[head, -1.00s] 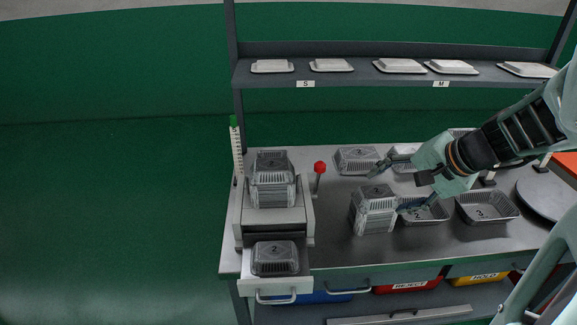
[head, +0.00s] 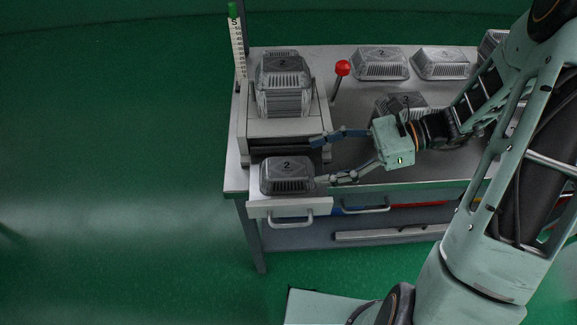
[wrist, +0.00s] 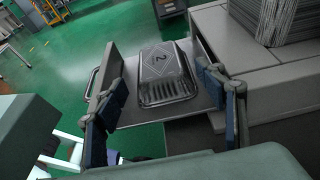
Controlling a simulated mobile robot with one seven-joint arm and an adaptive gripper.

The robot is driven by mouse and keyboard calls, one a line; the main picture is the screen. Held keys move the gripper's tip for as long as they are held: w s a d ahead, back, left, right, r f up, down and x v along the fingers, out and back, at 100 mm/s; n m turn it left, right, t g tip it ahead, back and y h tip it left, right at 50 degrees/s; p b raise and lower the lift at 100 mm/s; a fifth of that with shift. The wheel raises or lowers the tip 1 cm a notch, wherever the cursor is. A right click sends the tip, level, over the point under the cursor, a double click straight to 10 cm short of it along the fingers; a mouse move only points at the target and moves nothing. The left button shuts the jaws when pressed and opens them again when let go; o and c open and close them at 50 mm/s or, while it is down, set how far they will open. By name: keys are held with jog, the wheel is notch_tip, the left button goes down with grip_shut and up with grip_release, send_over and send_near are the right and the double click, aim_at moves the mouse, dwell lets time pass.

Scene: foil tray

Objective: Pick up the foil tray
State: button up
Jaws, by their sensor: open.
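A foil tray (head: 287,175) marked "2" lies upside down in the open drawer (head: 260,207) at the front left of the bench. My gripper (head: 318,162) is open and empty, just right of this tray, with its fingers pointing left toward it. In the wrist view the same foil tray (wrist: 166,75) shows between and beyond the two open fingers (wrist: 165,98), apart from them. I see no finger touching the tray.
A tall stack of foil trays (head: 284,85) stands on the machine behind the drawer. A red-knobbed lever (head: 342,69) rises right of the stack. More trays (head: 380,64) lie at the back of the bench, and one (head: 398,103) lies behind my gripper.

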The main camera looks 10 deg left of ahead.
aim_at(288, 166)
jog(key=x, duration=0.2)
jog(key=shift+a+f, duration=0.15)
jog(key=shift+a, duration=0.25)
jog(key=x, duration=0.5)
jog(key=shift+s+a, duration=0.15)
jog(key=shift+r, duration=0.25)
jog(key=c, duration=0.5)
